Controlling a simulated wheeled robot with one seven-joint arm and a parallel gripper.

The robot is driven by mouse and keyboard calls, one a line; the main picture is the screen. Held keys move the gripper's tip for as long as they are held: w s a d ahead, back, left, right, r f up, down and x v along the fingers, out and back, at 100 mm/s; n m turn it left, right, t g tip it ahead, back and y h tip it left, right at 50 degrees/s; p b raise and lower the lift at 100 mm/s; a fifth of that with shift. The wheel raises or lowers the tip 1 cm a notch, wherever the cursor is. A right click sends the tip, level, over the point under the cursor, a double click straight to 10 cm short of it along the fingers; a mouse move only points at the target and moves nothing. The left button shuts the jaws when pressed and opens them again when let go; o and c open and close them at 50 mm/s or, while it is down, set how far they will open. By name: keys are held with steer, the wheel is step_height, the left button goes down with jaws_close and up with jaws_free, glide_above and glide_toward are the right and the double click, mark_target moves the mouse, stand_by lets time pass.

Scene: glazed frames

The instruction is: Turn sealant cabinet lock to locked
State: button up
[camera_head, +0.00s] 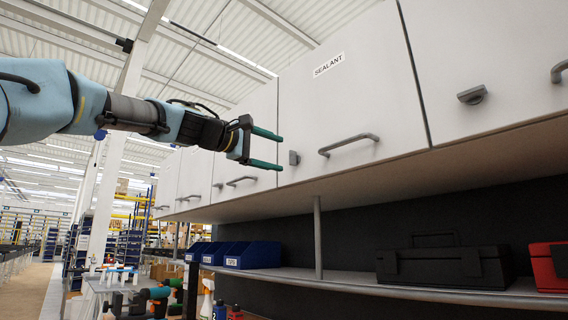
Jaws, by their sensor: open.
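The sealant cabinet (330,105) is a white wall cupboard with a "SEALANT" label (328,65) on its closed door. A grey bar handle (347,144) is near the door's lower edge. Its small grey lock (294,158) is at the door's lower left and looks upright. My gripper (279,150) reaches in from the left with two green fingers, one above the other. The fingers are open and empty. Their tips end just left of the lock in the picture; I cannot tell the distance in depth.
The cabinet to the right has a similar lock (472,95), turned nearly horizontal. More white cabinets continue left. Below, a shelf (345,279) carries blue bins (252,255), a black toolbox (443,265) and a red case (549,266). A post (318,238) stands under the cabinets.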

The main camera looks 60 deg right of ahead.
steer(key=b+v, duration=0.2)
steer(key=v, duration=0.4)
steer(key=shift+a, duration=0.25)
